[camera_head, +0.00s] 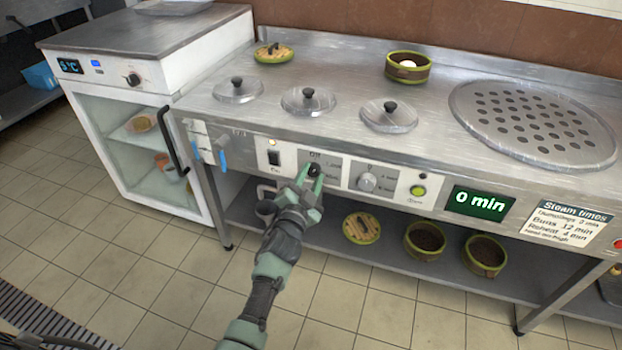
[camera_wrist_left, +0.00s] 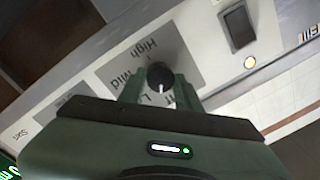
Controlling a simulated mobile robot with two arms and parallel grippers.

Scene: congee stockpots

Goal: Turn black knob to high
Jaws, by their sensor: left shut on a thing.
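The black knob (camera_head: 314,170) is on the steam counter's front panel, under the word "Off". It also shows in the left wrist view (camera_wrist_left: 159,75), with labels "High", "Mid" and "Low" beside it and a partly hidden "Off". Its white mark points down in the wrist picture, towards the side with "Low" and the partly hidden label. My left gripper (camera_head: 309,176) is shut on the knob, with one green finger on each side of it. Its fingers also show in the left wrist view (camera_wrist_left: 159,88). My right gripper is not in view.
A black rocker switch (camera_head: 274,158) with a lit lamp is left of the knob. A grey knob (camera_head: 367,182), a green button (camera_head: 417,190) and a "0 min" display (camera_head: 479,202) are to the right. Blue-handled taps (camera_head: 222,158) stick out at the left. Baskets stand on the lower shelf.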

